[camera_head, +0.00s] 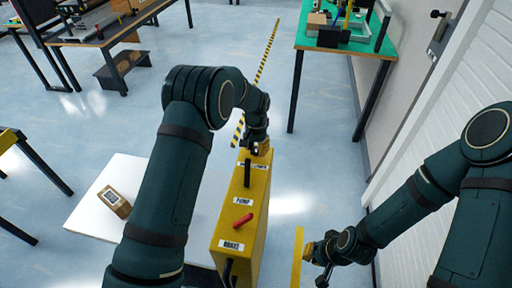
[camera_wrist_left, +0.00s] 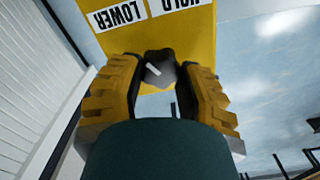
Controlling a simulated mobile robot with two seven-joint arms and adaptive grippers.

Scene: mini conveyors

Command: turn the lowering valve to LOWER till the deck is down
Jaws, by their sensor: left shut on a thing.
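The lowering valve is a dark grey knob (camera_wrist_left: 160,68) with a white line, on a yellow panel (camera_wrist_left: 180,40) in the left wrist view. Its labels LOWER (camera_wrist_left: 117,15) and HOLD (camera_wrist_left: 178,4) appear upside down. The white line slants up-left, toward LOWER. My left gripper (camera_wrist_left: 158,85) is shut on the knob; in the head view it (camera_head: 258,147) is at the far end of the yellow console (camera_head: 238,218). The white deck (camera_head: 88,220) lies left of the console; its height is hard to judge. My right gripper (camera_head: 317,263) hangs at lower right, finger gap unclear.
A cardboard box (camera_head: 115,201) with a label sits on the deck. A green-topped table (camera_head: 345,45) stands behind.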

